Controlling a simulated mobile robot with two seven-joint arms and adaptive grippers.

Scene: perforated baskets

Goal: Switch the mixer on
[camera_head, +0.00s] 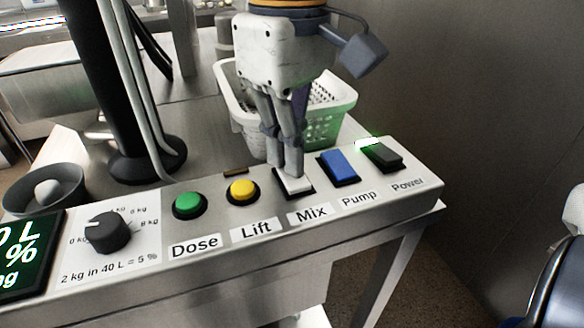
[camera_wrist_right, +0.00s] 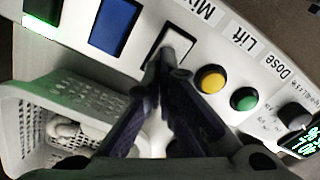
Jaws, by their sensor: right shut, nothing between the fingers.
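The control panel (camera_head: 235,252) carries a white rocker switch (camera_head: 297,186) above the label "Mix" (camera_head: 311,213). My right gripper (camera_head: 291,172) comes down from above, shut and empty, with its fingertips at the far part of that switch. In the right wrist view the closed fingertips (camera_wrist_right: 167,62) overlap the white Mix switch (camera_wrist_right: 176,42); they look to be touching it, but the exact contact is hard to tell. Fingers hide part of the switch. My left gripper is not in view.
Beside Mix are the yellow Lift button (camera_head: 242,190), green Dose button (camera_head: 188,205), blue Pump switch (camera_head: 339,167) and black Power switch (camera_head: 381,155), with a green light at its far edge. A white perforated basket (camera_head: 340,100) stands behind. A black dial (camera_head: 108,232) and display (camera_head: 25,255) lie left.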

